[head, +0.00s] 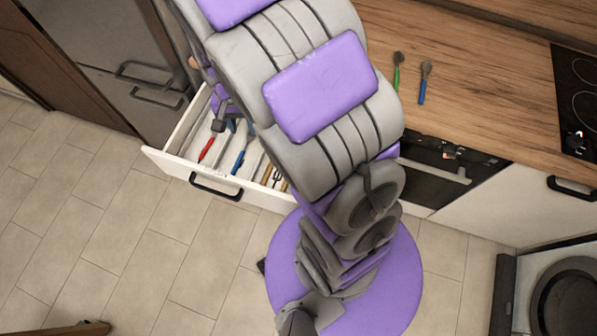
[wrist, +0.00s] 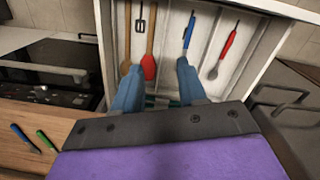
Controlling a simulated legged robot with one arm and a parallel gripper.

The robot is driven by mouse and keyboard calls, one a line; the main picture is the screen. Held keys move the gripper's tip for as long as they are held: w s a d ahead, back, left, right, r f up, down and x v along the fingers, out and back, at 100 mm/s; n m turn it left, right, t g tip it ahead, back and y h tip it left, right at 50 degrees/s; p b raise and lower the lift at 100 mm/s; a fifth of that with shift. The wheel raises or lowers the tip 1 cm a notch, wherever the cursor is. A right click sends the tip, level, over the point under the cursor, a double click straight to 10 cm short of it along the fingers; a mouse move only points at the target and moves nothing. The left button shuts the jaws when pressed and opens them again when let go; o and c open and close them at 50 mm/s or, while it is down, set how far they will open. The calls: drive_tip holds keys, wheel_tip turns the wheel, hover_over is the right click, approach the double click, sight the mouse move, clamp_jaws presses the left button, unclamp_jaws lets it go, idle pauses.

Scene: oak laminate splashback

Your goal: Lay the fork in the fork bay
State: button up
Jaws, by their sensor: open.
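My gripper (wrist: 157,78) is open above the drawer, its two blue fingers apart and pointing into it. In the head view my gripper (head: 226,125) shows partly behind my arm. A blue-handled utensil (wrist: 188,31) lies in a drawer bay, just beyond the right fingertip; it also shows in the head view (head: 239,162). Its working end is hidden by the finger, so I cannot tell if it is the fork. A red-handled utensil (wrist: 229,44) with a rounded metal end lies in the bay to its right. The open white drawer (head: 172,166) has dividers between its bays.
A green-handled utensil (head: 397,75) and a blue-handled one (head: 422,92) lie on the wooden counter (head: 470,100). A hob (head: 577,100) is at right.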

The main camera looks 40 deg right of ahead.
drive_tip(key=s+r+n, duration=0.3)
drive_tip(key=s+r, duration=0.3)
drive_tip(key=s, duration=0.6)
drive_tip(key=s+r+n+g, duration=0.1)
drive_tip(key=s+r+n, duration=0.3)
drive_tip(key=s+r, duration=0.3)
drive_tip(key=s, duration=0.5)
drive_tip(key=shift+s+d, duration=0.15)
drive_tip(key=shift+s, duration=0.1)
